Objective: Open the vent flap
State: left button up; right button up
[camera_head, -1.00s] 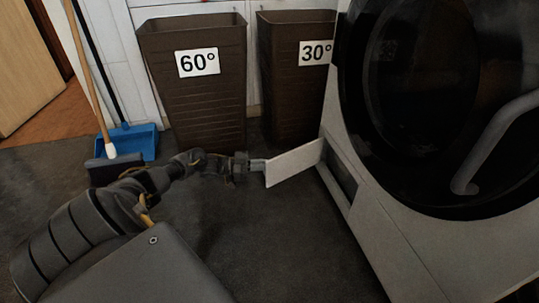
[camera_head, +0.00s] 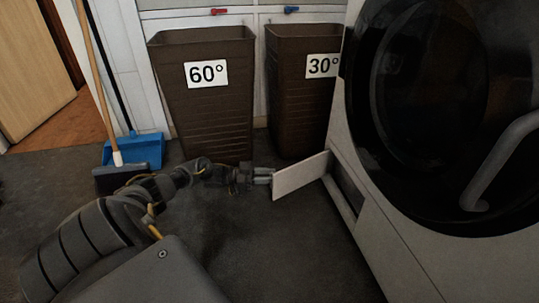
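The vent flap (camera_head: 300,176) is a flat white panel at the lower front of the white washing machine (camera_head: 400,240). It stands swung out from the machine, and a dark recess (camera_head: 347,185) shows behind it. My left gripper (camera_head: 266,176) is at the flap's outer left edge, its fingers pointing right and reaching the panel. The fingertips are small here, and I cannot tell whether they grip the edge or only touch it. My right gripper is not in view.
Two brown baskets labelled 60° (camera_head: 206,120) and 30° (camera_head: 300,110) stand behind the flap. A blue dustpan (camera_head: 134,148) and a broom (camera_head: 115,157) are at the left. The dark floor (camera_head: 290,255) in front of the machine is clear.

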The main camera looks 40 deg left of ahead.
pick_arm(q)
jog(key=p+v, duration=0.2)
jog(key=v, duration=0.8)
jog(key=shift+a, duration=0.15)
jog(key=shift+s, duration=0.1)
